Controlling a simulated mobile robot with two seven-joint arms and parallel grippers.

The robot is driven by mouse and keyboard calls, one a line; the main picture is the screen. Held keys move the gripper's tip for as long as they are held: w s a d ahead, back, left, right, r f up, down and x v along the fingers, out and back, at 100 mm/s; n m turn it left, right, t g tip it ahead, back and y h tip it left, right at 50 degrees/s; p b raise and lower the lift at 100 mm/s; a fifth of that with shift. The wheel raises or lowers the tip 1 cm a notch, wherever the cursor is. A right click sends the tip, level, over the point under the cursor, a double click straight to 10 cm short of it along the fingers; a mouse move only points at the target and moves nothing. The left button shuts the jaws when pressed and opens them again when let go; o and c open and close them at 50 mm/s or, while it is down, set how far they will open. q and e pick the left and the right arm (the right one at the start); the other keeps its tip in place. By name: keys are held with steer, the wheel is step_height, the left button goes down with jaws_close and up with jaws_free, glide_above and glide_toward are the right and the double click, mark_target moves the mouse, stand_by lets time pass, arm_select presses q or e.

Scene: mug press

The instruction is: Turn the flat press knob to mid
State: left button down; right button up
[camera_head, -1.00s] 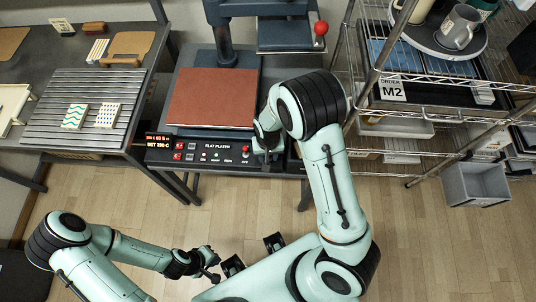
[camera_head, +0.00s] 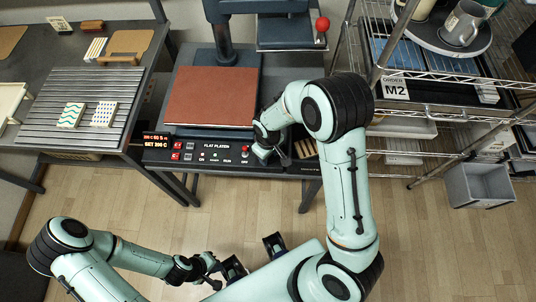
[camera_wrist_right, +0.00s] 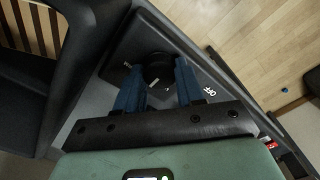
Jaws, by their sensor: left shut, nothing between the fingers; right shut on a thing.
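The flat press control panel (camera_head: 215,154), lettered "FLAT PLATEN", runs along the front of the press. The black knob (camera_wrist_right: 158,72) shows in the right wrist view, with a small white mark on its near side and white lettering around it. My right gripper (camera_wrist_right: 159,82) is shut on the knob, one blue finger on each side. In the head view my right gripper (camera_head: 270,152) is at the panel's right end, and the arm hides the knob. My left gripper (camera_head: 213,268) is shut and empty, low over the floor, away from the press.
The press has a brown platen (camera_head: 212,97) and a red ball handle (camera_head: 322,23). A wire shelf (camera_head: 440,115) with mugs stands right. A grey bin (camera_head: 478,184) sits below it. A ribbed rack (camera_head: 70,105) with two patterned pieces is left. The floor between is open.

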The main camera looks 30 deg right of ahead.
stand_by(0.5)
steer(key=o, duration=1)
steer(key=shift+o, duration=0.2)
step_height(320, 180, up, 14)
steer(key=p, duration=0.1)
steer(key=shift+f, duration=0.25)
